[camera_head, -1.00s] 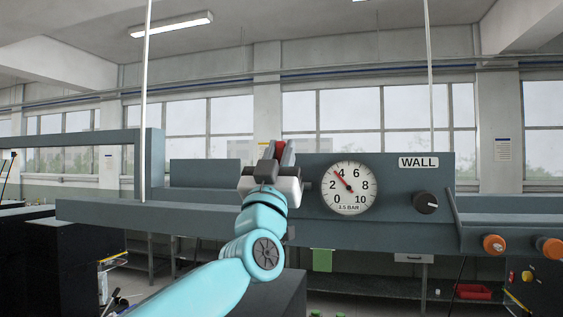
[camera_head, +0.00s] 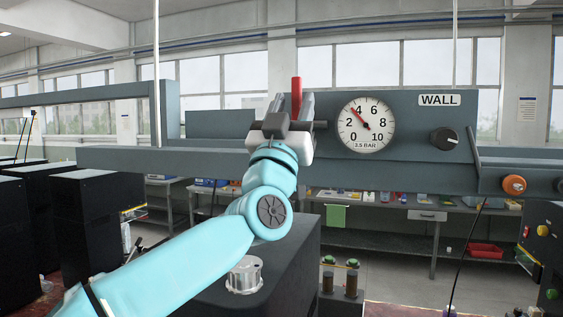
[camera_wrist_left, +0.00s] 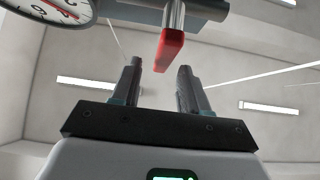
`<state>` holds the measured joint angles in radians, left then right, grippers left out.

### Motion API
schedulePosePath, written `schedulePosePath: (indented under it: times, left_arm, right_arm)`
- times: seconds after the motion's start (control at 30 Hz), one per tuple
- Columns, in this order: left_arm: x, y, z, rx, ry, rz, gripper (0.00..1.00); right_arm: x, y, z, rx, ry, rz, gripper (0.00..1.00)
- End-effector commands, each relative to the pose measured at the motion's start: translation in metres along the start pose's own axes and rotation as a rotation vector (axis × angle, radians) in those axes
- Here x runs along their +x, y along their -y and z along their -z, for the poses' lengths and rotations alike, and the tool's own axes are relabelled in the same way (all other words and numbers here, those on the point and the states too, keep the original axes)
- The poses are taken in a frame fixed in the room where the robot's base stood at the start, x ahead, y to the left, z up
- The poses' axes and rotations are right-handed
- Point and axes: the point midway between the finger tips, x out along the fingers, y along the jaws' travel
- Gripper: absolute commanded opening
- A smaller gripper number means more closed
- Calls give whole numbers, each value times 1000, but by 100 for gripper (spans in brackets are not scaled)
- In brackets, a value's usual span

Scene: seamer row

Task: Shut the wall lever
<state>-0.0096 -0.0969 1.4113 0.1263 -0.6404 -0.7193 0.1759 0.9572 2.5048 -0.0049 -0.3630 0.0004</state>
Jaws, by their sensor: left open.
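The wall lever has a red handle (camera_head: 296,88) that stands upright at the left of the gauge panel. My left gripper (camera_head: 293,106) is in front of it, with its fingers pointing up and the red handle showing between and above them. In the left wrist view, the red handle (camera_wrist_left: 169,50) hangs down from a metal stem, just beyond my open left fingers (camera_wrist_left: 159,78). A gap shows between the handle and both fingers there. My left wrist hides the lever's lower part in the head view. My right gripper is out of view.
An orange knob (camera_head: 513,185) is at the right. A dark block with a metal cylinder (camera_head: 244,275) stands below my arm.

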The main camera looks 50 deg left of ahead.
Motion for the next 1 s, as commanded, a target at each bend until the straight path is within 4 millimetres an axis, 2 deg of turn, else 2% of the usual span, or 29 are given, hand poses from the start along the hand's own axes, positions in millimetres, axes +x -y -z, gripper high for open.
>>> schedulePosePath:
  times: [0.03, 0.1, 0.3, 0.4, 0.6, 1.0]
  left_arm:
    - [-22, 0, -6, -2, -1, -2, 45]
    - [-41, 0, -6, -3, -1, -2, 45]
    - [-88, -1, -4, -3, 0, -2, 45]
    - [-104, -1, -4, -2, 2, -3, 45]
    - [-118, -1, -3, 0, 3, -2, 45]
    - [-119, -1, -2, 1, 3, -1, 45]
  right_arm:
    - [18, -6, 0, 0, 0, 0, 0]
    - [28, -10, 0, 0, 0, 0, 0]
    - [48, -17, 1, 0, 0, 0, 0]
    - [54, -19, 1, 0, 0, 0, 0]
    - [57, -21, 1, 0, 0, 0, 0]
    - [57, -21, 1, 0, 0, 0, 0]
